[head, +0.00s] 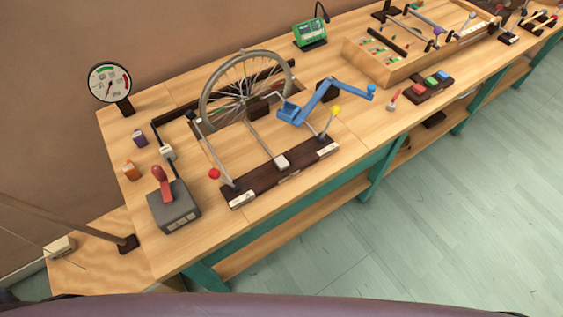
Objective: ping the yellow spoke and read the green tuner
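A spoked wheel (204,104) stands upright in a dark stand on the wooden bench. I cannot make out a yellow-coloured spoke on it; the spokes are thin and small. A yellow ball (336,110) tips a metal lever at the right of the dark base bar (300,160) in front of the wheel. A green tuner (310,32) with a small screen stands behind and right of the wheel, and its reading is too small to tell. Neither of my grippers is in view.
A blue crank (321,98) juts in front of the wheel's right side. A red-tipped lever (214,174) stands at the left. A round dial gauge (109,84), a grey box with a red handle (173,206) and a partitioned wooden tray (372,70) share the bench.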

